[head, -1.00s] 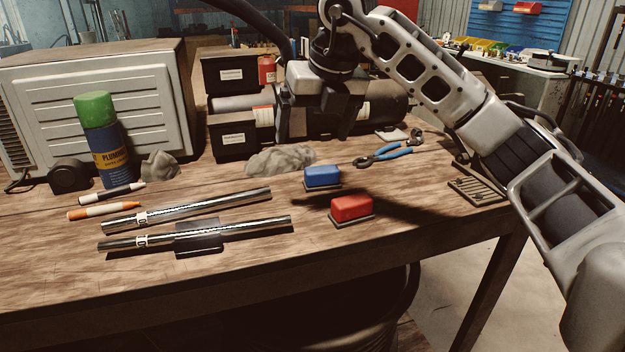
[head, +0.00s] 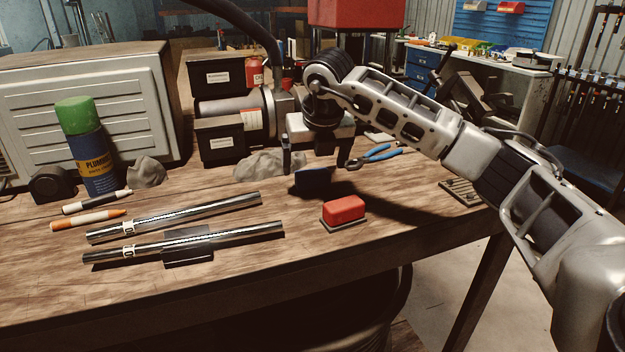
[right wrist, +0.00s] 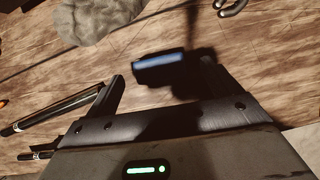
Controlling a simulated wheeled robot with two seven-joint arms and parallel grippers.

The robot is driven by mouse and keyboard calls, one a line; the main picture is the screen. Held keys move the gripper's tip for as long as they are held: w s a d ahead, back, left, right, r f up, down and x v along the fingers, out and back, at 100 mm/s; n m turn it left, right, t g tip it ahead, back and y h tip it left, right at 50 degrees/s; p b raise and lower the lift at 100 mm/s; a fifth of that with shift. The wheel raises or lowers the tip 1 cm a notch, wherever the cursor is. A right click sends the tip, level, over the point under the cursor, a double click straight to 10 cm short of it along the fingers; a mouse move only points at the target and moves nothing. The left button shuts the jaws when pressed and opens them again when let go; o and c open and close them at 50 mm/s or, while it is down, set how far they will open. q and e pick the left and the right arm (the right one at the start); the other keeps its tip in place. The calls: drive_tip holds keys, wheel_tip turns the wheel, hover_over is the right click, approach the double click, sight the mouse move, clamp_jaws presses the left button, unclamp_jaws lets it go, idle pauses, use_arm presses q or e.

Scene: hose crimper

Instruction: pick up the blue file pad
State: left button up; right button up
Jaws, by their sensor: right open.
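The blue file pad (head: 313,182) sits on the wooden workbench, dark in the shadow of my right arm. My right gripper (head: 317,166) is open and empty, pointing down above and around the pad's position. In the right wrist view the blue pad (right wrist: 160,69) lies ahead of the two spread fingers, roughly centred between them. I see no contact between fingers and pad. A red pad (head: 343,209) on a dark base sits nearer the bench's front edge. My left gripper is not in view.
Blue-handled pliers (head: 378,153) lie behind and right of the pad. A grey crumpled rag (head: 268,164) lies to the left. Two shiny metal tubes (head: 190,213) lie front left. A green-capped spray can (head: 87,148) stands further left. Bare wood lies around the red pad.

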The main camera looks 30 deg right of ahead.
sight(312, 171)
drive_tip(key=x, duration=0.3)
drive_tip(key=shift+a+f, duration=0.1)
drive_tip(key=shift+f, duration=0.25)
drive_tip(key=shift+r, duration=0.1)
drive_tip(key=c, duration=1.1)
drive_tip(key=shift+w, duration=0.1)
